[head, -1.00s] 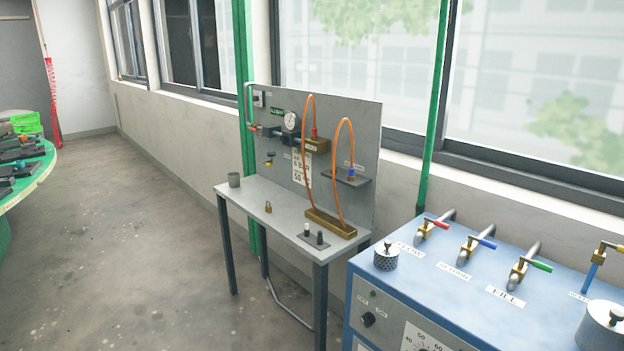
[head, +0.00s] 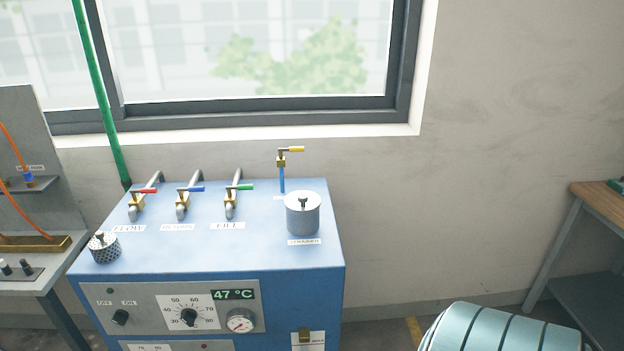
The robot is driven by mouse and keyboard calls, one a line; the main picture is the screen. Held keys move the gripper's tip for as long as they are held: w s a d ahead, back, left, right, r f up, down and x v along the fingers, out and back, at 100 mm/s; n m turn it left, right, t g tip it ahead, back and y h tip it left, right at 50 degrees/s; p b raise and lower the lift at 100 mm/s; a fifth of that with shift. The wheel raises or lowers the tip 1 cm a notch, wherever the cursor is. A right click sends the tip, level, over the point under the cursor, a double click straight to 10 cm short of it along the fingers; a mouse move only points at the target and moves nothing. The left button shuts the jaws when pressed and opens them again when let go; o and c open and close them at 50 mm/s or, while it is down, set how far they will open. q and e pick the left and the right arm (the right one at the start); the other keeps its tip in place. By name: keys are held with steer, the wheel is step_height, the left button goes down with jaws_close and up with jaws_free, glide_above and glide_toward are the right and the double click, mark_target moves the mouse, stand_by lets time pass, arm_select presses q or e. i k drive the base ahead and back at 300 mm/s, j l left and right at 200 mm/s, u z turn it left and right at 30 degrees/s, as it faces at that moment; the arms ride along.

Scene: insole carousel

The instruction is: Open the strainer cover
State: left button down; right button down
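The strainer (head: 303,219) is a grey metal cylinder on the right of the blue machine's top, above a small label that seems to read STRAINER. Its round cover (head: 290,199) sits on top with a dark knob or screw (head: 303,203) in the middle, and it looks closed. Neither of my grippers is in the head view.
The blue machine (head: 210,262) carries red, blue and green-handled valves, a yellow-handled valve (head: 290,150) behind the strainer, and a perforated basket (head: 103,249) at its left corner. A workbench is at left, a teal ribbed drum (head: 500,332) and wooden-topped table (head: 600,197) at right.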

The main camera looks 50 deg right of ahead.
mark_target(302, 197)
steer(key=z, duration=1.55)
